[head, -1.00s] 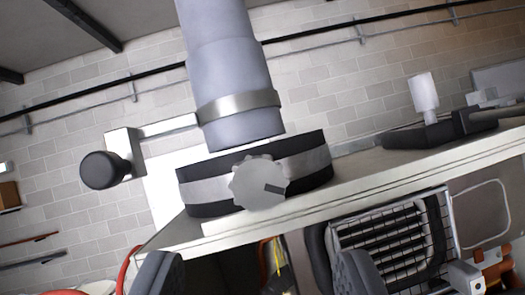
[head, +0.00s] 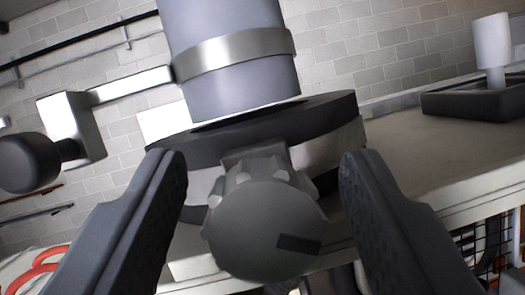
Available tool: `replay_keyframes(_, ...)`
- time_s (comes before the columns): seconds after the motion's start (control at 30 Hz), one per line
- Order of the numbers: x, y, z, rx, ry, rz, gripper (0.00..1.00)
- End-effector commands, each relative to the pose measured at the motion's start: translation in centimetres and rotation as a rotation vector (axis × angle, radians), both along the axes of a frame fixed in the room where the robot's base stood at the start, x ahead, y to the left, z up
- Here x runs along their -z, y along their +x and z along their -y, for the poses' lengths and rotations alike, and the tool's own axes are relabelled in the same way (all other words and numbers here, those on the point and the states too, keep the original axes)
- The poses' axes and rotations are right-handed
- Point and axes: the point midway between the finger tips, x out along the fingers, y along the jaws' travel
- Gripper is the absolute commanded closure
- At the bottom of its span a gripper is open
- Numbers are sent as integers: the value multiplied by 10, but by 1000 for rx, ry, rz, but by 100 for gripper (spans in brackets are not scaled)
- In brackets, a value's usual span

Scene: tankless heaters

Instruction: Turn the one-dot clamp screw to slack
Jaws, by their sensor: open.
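A grey scalloped clamp screw knob (head: 265,232) with a dark bar mark low on its right faces me. It sits at the front of a dark and silver round clamp collar (head: 320,118) below a grey pipe (head: 228,70). I cannot make out any dots on the knob. My gripper (head: 258,185) is open, one finger on each side of the knob with a gap on both sides. The fingers do not visibly touch it.
A black handle knob (head: 28,162) on a metal arm sticks out at the left. A white cylinder (head: 492,45) stands on a black base at the right, on the pale counter (head: 430,160). Red tubing (head: 40,262) shows at lower left.

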Motion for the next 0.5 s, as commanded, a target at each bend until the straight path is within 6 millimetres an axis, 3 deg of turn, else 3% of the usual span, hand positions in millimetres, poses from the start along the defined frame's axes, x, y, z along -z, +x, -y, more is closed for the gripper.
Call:
replay_keyframes(0.47,-2,5,1,1,0,0,51)
replay_keyframes(0.5,-2,5,1,1,0,0,59)
